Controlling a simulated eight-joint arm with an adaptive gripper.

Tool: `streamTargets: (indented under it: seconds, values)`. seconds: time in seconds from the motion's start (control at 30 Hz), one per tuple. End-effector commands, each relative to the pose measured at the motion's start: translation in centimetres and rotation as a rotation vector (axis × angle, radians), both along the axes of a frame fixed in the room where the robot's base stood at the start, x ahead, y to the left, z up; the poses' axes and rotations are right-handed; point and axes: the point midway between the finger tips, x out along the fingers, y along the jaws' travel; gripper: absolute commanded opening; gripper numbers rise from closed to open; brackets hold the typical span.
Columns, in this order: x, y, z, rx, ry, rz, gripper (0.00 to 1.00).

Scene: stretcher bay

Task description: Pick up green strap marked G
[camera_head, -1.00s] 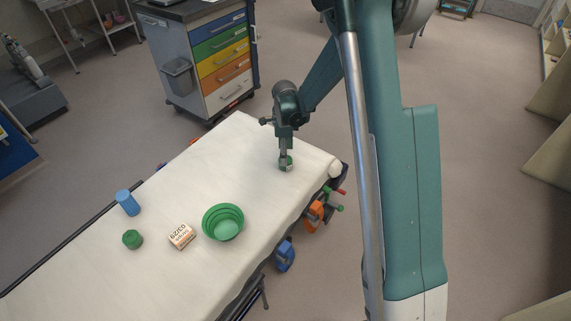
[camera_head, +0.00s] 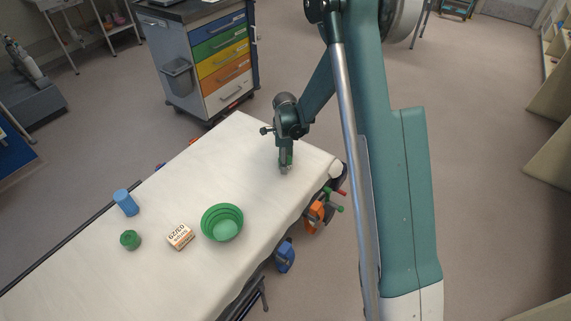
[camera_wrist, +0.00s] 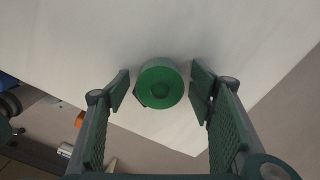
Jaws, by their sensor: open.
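A round green thing (camera_wrist: 160,86), looking like the rolled green strap, lies on the white sheet of the stretcher (camera_head: 190,180), near its far right end. No letter G is readable on it. My gripper (camera_wrist: 160,88) is open, with one finger on each side of the roll; sheet shows between each finger and the roll. In the head view my gripper (camera_head: 285,168) points down at the sheet and largely hides the roll.
Left on the stretcher are a green bowl (camera_head: 208,222), a small white-and-orange box (camera_head: 180,237), a second green round thing (camera_head: 130,240) and a blue cylinder (camera_head: 124,202). A drawer cart (camera_head: 200,75) stands behind. The sheet around my gripper is clear.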

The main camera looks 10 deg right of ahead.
Motion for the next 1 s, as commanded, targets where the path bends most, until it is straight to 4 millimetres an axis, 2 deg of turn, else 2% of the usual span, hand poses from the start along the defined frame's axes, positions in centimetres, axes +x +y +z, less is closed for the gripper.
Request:
streamTargets:
  seconds: [0.27, 0.5, 0.83, 1.0]
  values:
    - [0.0, 0.0, 0.0, 0.000, 0.000, 0.000, 0.54]
    - [0.0, 0.0, 0.0, 0.000, 0.000, 0.000, 0.28]
    - [0.0, 0.0, 0.1, 0.000, 0.000, 0.000, 0.28]
    - [0.0, 0.0, 1.0, 0.000, 0.000, 0.000, 0.28]
